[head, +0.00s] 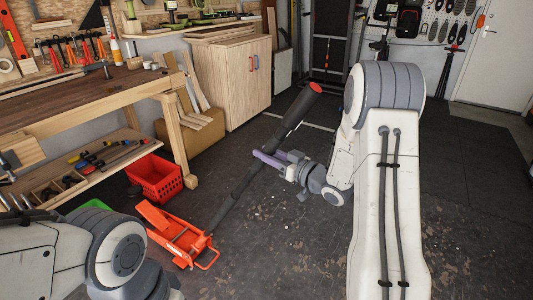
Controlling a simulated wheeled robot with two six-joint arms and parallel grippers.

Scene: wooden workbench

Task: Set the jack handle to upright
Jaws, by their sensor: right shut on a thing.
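The orange-red floor jack (178,238) stands on the dark floor left of centre. Its long black jack handle (292,118) rises from the jack at a slant up and to the right, ending in a red tip. It is tilted, not upright. My right gripper (263,158), with purple fingers, is shut on the handle around its middle, reaching in from the right. The fingers partly hide the handle there. My left arm shows at the lower left, but its gripper is out of view.
A wooden workbench (90,98) with tools stands on the left, with a red crate (155,178) by its leg. A wooden cabinet (232,80) stands behind the handle. The floor right of the jack is clear.

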